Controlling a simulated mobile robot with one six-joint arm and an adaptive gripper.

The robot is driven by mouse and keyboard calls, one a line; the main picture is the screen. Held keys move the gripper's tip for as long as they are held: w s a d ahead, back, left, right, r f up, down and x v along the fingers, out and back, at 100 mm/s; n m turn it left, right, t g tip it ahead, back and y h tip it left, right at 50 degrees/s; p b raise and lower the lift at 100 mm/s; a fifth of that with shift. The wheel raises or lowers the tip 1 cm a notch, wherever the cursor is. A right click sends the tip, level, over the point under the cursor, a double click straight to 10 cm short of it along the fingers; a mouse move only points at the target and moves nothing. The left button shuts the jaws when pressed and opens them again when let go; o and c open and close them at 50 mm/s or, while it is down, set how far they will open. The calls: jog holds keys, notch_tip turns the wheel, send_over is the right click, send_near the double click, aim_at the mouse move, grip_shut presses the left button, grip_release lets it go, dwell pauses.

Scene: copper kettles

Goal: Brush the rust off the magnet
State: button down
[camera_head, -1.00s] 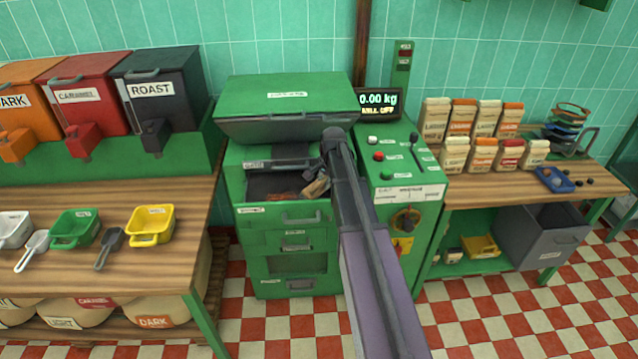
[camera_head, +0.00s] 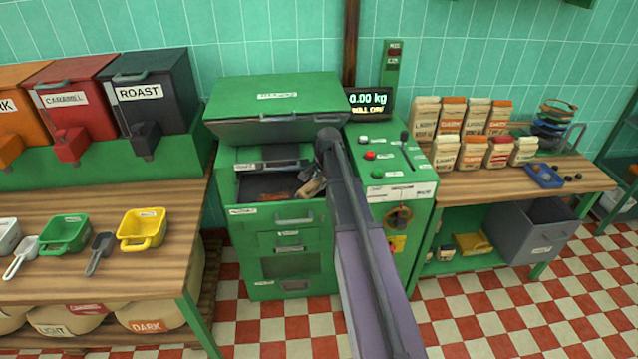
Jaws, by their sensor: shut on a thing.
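The green mill (camera_head: 252,220) stands in the middle with its top lid above a dark open recess. A dark flat surface, which looks like the magnet (camera_head: 250,188), lies in this recess, with reddish-brown rust (camera_head: 276,196) on it. My gripper (camera_head: 314,178) reaches in from the right, over the recess's right side. It is shut on a small tan tool that looks like a brush (camera_head: 311,188). My arm hides the recess's right edge. I cannot tell whether the bristles touch the surface.
A control panel (camera_head: 388,160) with knobs and a lever is right of my arm, below a display reading 0.00 kg (camera_head: 370,102). A wooden table (camera_head: 110,265) with scoops is at left. A shelf (camera_head: 480,184) with several paper bags is at right. Checkered floor is open in front.

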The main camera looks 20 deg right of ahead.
aim_at(308, 185)
jog(key=shift+a, duration=0.1)
jog(key=shift+w+a, duration=0.3)
jog(key=shift+a, duration=0.5)
jog(key=shift+w+a, duration=0.3)
jog(key=shift+a, duration=0.5)
jog(key=shift+w+a, duration=0.25)
jog(key=shift+a, duration=0.65)
jog(key=shift+w+a, duration=0.2)
jog(key=shift+a, duration=0.65)
jog(key=shift+w+a, duration=0.35)
jog(key=shift+a, duration=0.45)
jog(key=shift+w+a, duration=0.3)
jog(key=shift+a, duration=0.5)
